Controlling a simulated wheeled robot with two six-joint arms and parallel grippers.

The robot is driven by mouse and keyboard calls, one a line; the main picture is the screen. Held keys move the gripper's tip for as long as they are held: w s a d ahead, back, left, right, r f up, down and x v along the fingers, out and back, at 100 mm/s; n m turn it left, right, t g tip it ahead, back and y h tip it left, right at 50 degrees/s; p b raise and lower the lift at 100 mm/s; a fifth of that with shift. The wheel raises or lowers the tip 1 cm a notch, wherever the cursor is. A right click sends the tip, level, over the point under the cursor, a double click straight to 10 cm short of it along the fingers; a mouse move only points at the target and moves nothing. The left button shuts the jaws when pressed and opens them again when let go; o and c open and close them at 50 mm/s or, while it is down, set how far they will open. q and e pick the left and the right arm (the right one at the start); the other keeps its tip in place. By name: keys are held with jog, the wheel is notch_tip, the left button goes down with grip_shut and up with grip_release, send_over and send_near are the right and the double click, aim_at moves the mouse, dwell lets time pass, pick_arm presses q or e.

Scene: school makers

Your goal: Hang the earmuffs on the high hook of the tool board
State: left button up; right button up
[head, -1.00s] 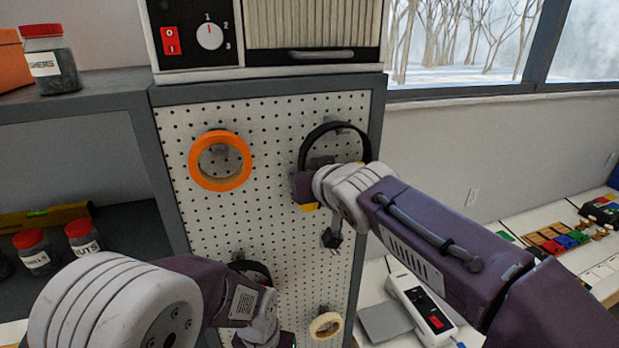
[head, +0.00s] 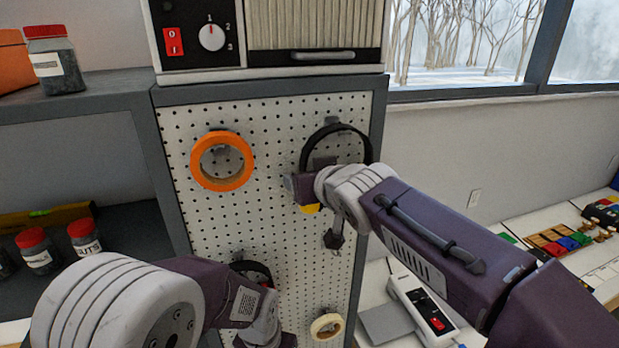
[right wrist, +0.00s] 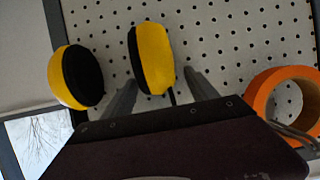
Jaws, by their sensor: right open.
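The earmuffs' black headband (head: 336,129) arches at the upper right hook of the perforated tool board (head: 272,205). Its top overlaps the dark hook, and the band appears to hang there. A yellow cup (head: 310,209) shows below my right gripper. In the right wrist view, which is upside down, one yellow cup (right wrist: 152,58) is near the open fingers of my right gripper (right wrist: 160,88), and the other cup (right wrist: 76,76) is off to the left. I cannot tell whether a finger touches the cup. My left gripper (head: 264,334) is low before the board; its fingers are hidden.
An orange tape roll (head: 221,161) hangs at the board's upper left. A dark round item (head: 252,271) and a cream tape roll (head: 327,325) hang lower. A white oven (head: 265,40) sits above the board. Jars (head: 54,62) stand on the left shelf.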

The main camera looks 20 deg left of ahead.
jog(key=shift+s+d, duration=0.15)
jog(key=shift+s, duration=0.1)
jog(key=b+v, duration=0.4)
jog(key=v, duration=0.4)
jog(key=w+d+f+m+g+h+b, duration=0.1)
jog(key=d+f+h+b, duration=0.3)
jog(key=f, duration=0.7)
jog(key=w+d+f+m+g+y+b, duration=0.15)
jog(key=d+f, duration=0.35)
jog(key=f, duration=0.6)
jog(key=d+f+g+h+b, duration=0.1)
jog(key=d+f+h+b, duration=0.3)
jog(key=f, duration=0.6)
jog(key=s+d+f+m+g+b, duration=0.1)
jog(key=s+d+f+g+b, duration=0.1)
jog(key=s+d+f, duration=0.3)
jog(key=s+d+f+m+g+b, duration=0.2)
jog(key=s+d+f, duration=0.3)
jog(key=f, duration=0.8)
jog(key=s+d+f+m+g+b, duration=0.1)
jog(key=s+d+f+g+b, duration=0.1)
jog(key=s+d+f, duration=0.4)
notch_tip(320, 180, down, 3)
jog(key=shift+f+h+b, duration=0.2)
jog(key=shift+h+b, duration=0.15)
jog(key=shift+b, duration=0.3)
jog(key=shift+a+m+g, duration=0.1)
jog(key=shift+m+g, duration=0.15)
